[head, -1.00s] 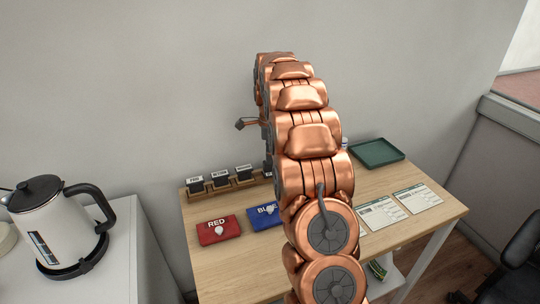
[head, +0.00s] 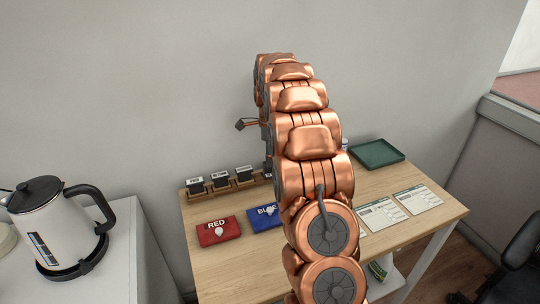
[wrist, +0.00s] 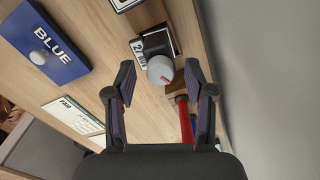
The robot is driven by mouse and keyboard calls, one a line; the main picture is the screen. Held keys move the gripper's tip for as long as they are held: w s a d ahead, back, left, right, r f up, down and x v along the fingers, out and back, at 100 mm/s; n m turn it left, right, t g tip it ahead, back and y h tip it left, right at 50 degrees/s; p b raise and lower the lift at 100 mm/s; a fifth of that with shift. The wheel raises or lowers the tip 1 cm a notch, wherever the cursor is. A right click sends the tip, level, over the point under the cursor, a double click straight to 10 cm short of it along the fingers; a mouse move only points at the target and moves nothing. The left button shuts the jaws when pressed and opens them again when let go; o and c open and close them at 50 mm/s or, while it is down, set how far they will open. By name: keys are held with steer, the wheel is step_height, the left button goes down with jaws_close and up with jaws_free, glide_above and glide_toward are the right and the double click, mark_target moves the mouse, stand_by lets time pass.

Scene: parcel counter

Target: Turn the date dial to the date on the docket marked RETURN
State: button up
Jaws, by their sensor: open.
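In the wrist view my gripper (wrist: 160,74) is open, one finger on each side of a pale round knob (wrist: 160,69) with a red mark. The knob sits on a dark block beside a small date plate (wrist: 139,53), whose lettering is too small to read surely. I cannot tell whether the fingers touch the knob. A docket (wrist: 75,119) in the wrist view seems headed PAID. In the head view two dockets, a left one (head: 381,214) and a right one (head: 417,199), lie on the table; their print is unreadable. My arm hides the knob there.
A wooden rack (head: 221,186) with several labelled black stamps stands along the table's back. A red pad (head: 218,231) and a blue pad (head: 262,218) lie in front. A green tray (head: 377,153) is at the back right. A red rod (wrist: 184,117) is close to the right finger.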

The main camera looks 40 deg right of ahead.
step_height(320, 180, up, 12)
stand_by(0.8)
stand_by(0.5)
